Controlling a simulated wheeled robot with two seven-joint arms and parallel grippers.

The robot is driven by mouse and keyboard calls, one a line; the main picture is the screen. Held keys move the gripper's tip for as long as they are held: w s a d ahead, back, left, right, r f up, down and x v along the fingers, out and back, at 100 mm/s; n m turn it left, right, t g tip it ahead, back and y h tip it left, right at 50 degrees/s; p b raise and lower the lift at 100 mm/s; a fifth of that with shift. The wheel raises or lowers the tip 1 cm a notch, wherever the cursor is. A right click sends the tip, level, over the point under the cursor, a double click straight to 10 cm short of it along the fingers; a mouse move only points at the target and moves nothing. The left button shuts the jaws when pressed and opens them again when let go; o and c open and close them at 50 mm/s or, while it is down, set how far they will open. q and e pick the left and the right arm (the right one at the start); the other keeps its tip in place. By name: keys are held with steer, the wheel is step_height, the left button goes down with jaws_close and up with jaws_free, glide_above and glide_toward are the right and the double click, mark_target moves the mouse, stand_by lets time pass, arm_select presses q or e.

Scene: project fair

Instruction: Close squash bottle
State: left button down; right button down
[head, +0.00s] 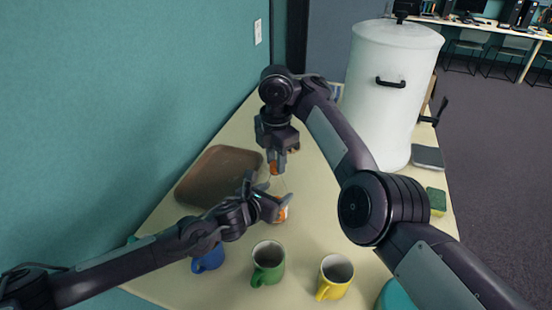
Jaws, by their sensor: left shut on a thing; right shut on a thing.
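The squash bottle (282,214) stands on the table near the middle, with an orange and white lower part and a clear upper part. My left gripper (276,203) is shut on it from the left and hides much of its body. My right gripper (276,163) points down above the bottle, shut on a small orange cap (274,169). The cap is over the bottle's top; whether it touches the neck I cannot tell.
A brown tray (192,190) lies behind at left by the wall. Blue (208,260), green (268,262) and yellow (335,277) mugs stand in front. A large white urn (392,95) stands at the back right. A green sponge (437,200) lies at the right edge.

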steer(key=shift+m, duration=0.3)
steer(key=c, duration=1.1)
jaws_free()
steer(key=shift+c, duration=0.2)
steer(key=shift+r, duration=2.3)
steer(key=shift+c, duration=0.3)
